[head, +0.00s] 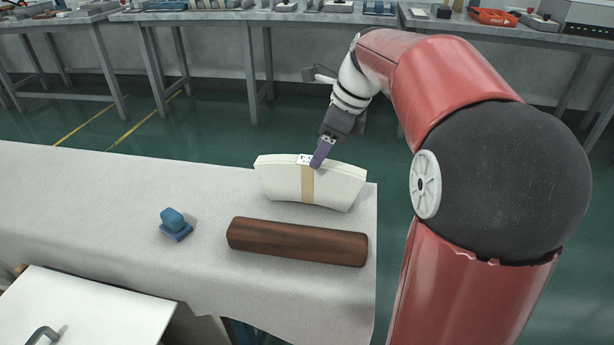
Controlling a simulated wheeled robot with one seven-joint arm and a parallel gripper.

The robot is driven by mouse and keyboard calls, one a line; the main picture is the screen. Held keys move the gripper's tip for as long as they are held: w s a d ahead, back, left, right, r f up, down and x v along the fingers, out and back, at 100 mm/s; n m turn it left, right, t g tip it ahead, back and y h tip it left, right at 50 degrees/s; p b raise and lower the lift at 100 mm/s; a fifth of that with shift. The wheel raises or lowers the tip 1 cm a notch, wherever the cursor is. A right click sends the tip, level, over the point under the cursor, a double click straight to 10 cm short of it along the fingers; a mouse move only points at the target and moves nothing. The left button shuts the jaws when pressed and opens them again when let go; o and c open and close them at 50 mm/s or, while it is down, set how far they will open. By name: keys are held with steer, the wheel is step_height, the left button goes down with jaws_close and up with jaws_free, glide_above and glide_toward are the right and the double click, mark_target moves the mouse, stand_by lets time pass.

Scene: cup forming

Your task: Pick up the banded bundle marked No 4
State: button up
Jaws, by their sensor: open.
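One white, curved bundle (335,186) with a tan band (308,184) around its middle stands near the right end of the cloth-covered table. A small white label with dark marks (305,159) is on its top edge at the band; the marks are too small to read as a number. My gripper (319,160) comes down from the upper right with its purple fingers at the bundle's top edge, just right of the label. The jaws are open. The far finger and the far side of the bundle are hidden, so I cannot tell whether the fingers touch it.
A dark wooden block (297,242) lies in front of the bundle. A blue stamp-like object (174,224) sits to the left. The table (80,190) is clear at far left and drops off just right of the bundle. Cluttered workbenches (230,15) stand behind.

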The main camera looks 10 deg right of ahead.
mark_target(306, 169)
steer(key=x, duration=0.7)
steer(key=shift+w+a+f+b, duration=0.1)
steer(key=shift+w+a+b, duration=0.15)
steer(key=shift+w+b, duration=0.05)
jaws_close()
